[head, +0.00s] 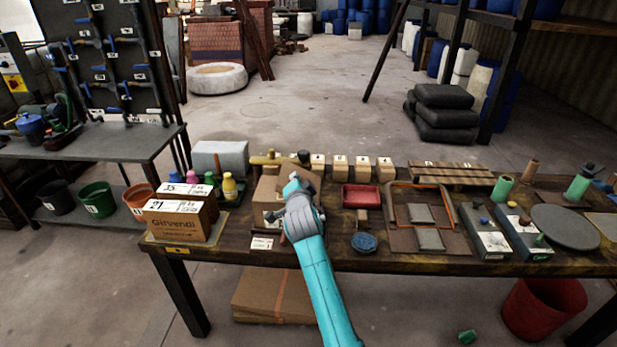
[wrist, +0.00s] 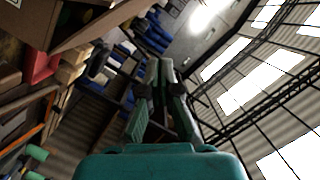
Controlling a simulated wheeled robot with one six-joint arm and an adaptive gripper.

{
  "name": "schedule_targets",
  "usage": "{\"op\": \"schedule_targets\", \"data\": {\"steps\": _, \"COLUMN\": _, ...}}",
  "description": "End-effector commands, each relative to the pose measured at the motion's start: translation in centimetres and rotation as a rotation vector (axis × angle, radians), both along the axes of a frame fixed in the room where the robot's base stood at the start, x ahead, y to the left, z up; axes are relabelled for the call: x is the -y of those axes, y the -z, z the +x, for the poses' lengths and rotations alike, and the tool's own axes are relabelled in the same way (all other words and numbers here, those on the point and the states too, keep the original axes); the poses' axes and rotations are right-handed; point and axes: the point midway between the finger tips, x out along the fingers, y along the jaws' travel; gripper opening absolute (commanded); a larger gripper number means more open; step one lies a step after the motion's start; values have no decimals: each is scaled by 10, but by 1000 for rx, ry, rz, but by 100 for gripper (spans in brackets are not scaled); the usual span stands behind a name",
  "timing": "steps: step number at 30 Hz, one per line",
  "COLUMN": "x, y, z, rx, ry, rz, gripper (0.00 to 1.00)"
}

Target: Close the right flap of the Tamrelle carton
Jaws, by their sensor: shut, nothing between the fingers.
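An open brown carton (head: 268,190) stands on the workbench behind my arm, in the left middle of the head view. My arm covers much of its front and right side, and I cannot read a name on it. A brown flap (head: 312,179) shows at its right, beside my wrist. In the wrist view, brown cardboard (wrist: 85,28) fills the upper left. My gripper (head: 304,158) is at the carton's right side, above the bench. In the wrist view the fingers (wrist: 165,66) are together and empty, apart from the cardboard. Whether any part of my arm touches the flap is hidden.
Two stacked cartons (head: 178,222), the lower marked Girvendi, stand left. Small bottles (head: 229,187) stand between them and the open carton. A red tray (head: 361,197), a blue round dish (head: 364,242) and an orange-edged frame (head: 392,215) lie right. Numbered blocks (head: 340,167) line the back.

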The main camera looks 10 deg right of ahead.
Motion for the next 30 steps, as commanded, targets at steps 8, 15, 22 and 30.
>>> {"op": "schedule_targets", "data": {"steps": 8, "x": -31, "y": 22, "z": 10, "rx": -82, "ry": -2, "rz": -250, "gripper": 0}}
{"op": "schedule_targets", "data": {"steps": 15, "x": -50, "y": 46, "z": 16, "rx": -153, "ry": -2, "rz": -466, "gripper": 0}}
{"op": "schedule_targets", "data": {"steps": 22, "x": -62, "y": 70, "z": 20, "rx": -213, "ry": -1, "rz": -654, "gripper": 0}}
{"op": "schedule_targets", "data": {"steps": 30, "x": -69, "y": 93, "z": 22, "rx": -266, "ry": -1, "rz": -812, "gripper": 0}}
